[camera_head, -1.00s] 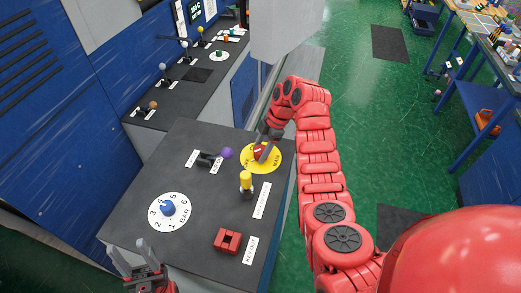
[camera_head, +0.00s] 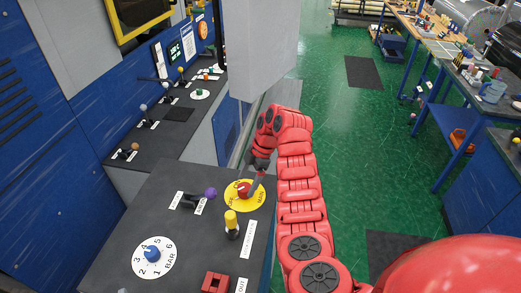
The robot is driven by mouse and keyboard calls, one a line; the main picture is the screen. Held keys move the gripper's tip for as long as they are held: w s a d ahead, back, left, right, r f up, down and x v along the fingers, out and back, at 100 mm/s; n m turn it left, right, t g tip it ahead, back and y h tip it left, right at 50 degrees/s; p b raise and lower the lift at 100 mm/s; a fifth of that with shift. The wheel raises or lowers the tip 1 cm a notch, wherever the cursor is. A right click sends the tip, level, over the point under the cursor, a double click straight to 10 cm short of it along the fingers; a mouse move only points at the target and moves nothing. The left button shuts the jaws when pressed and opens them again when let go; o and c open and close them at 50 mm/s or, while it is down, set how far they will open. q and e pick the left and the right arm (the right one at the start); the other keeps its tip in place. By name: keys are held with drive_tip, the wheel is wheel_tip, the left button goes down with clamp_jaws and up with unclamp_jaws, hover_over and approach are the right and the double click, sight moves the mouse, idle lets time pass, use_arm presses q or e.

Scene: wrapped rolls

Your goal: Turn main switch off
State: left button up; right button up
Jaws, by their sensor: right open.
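The main switch is a red knob (camera_head: 244,190) on a round yellow plate (camera_head: 258,199) marked MAIN, at the right edge of the dark console top. My right gripper (camera_head: 255,183) comes in from behind and to the right of the knob, its fingers pointing down beside it. It is open. The fingers partly cover the plate and overlap the knob's right side, and I cannot tell whether they touch it. My left gripper is out of view.
Near the switch on the console (camera_head: 150,205) are a purple-tipped lever (camera_head: 210,193), a yellow-topped post (camera_head: 231,219), a blue dial knob (camera_head: 152,254) and a red square block (camera_head: 215,283). A grey panel (camera_head: 264,50) hangs behind my right arm. Green floor lies to the right.

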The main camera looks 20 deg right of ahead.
drive_tip(key=b+v, duration=0.4)
drive_tip(key=v, duration=1)
drive_tip(key=shift+r, duration=0.15)
drive_tip(key=shift+s, duration=0.1)
